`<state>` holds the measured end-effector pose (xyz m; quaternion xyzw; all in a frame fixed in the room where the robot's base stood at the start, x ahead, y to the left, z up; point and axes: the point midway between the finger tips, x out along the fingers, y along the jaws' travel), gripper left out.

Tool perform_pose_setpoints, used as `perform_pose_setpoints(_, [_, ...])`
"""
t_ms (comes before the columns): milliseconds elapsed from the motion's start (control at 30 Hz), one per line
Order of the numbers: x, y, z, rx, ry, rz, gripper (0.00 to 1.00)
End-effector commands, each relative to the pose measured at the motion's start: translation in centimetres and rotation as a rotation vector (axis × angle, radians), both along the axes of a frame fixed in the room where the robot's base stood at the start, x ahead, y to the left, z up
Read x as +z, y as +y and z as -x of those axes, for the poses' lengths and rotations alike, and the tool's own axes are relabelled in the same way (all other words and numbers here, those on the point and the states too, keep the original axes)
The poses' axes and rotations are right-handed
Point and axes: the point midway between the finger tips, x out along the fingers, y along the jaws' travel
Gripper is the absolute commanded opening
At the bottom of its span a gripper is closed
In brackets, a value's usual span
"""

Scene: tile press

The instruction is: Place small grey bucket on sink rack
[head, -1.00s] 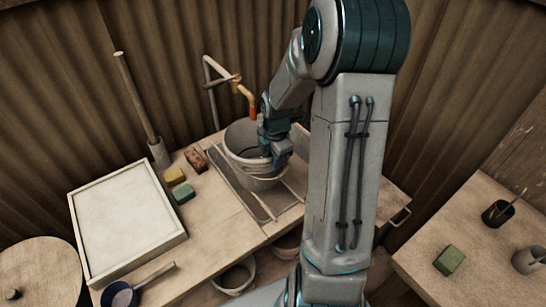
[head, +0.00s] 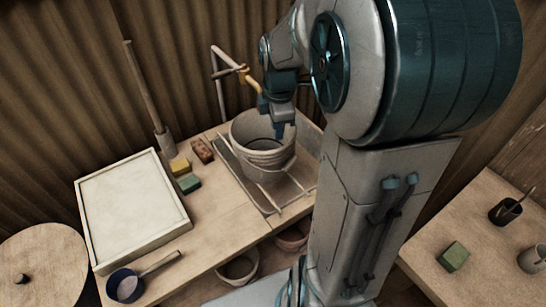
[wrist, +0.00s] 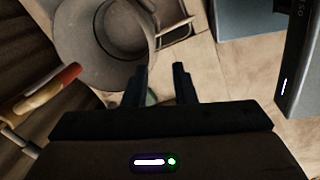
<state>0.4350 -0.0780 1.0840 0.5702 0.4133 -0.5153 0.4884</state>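The small grey bucket (head: 266,160) stands upright on the sink rack (head: 289,203), whose bars show at its front and right. In the wrist view the bucket (wrist: 75,70) is seen from above with its round opening, and part of the rack (wrist: 176,32) shows beside it. My gripper (head: 280,133) is over the bucket's opening near the rim in the head view. In the wrist view its two fingers (wrist: 160,68) are apart with nothing held between them, close to the bucket's rim. Whether a finger touches the rim, I cannot tell.
A tap (head: 243,75) rises behind the sink. Left of it lie a brown brush or block (head: 203,150), a yellow sponge (head: 180,166) and a green sponge (head: 188,184). A white framed board (head: 133,207) and a blue pan (head: 126,286) are further left.

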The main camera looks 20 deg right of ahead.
Motion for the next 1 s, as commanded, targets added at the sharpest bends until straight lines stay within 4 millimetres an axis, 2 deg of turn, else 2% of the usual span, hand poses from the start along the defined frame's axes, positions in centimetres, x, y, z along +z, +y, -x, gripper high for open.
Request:
perform_pose_setpoints(100, [1.5,2.1,2.5,-0.221,-0.038,-0.006,0.24])
perform_pose_setpoints(300, [3.1,4.6,6.6,-0.611,-0.105,-0.068,0.24])
perform_pose_setpoints(600, [3.8,7.2,12.5,-1.138,-0.166,-0.236,0.24])
perform_pose_setpoints(800, [3.7,7.8,14.4,-1.317,-0.166,-0.308,0.24])
perform_pose_setpoints(1000, [3.6,7.9,14.6,-1.349,-0.163,-0.319,0.24])
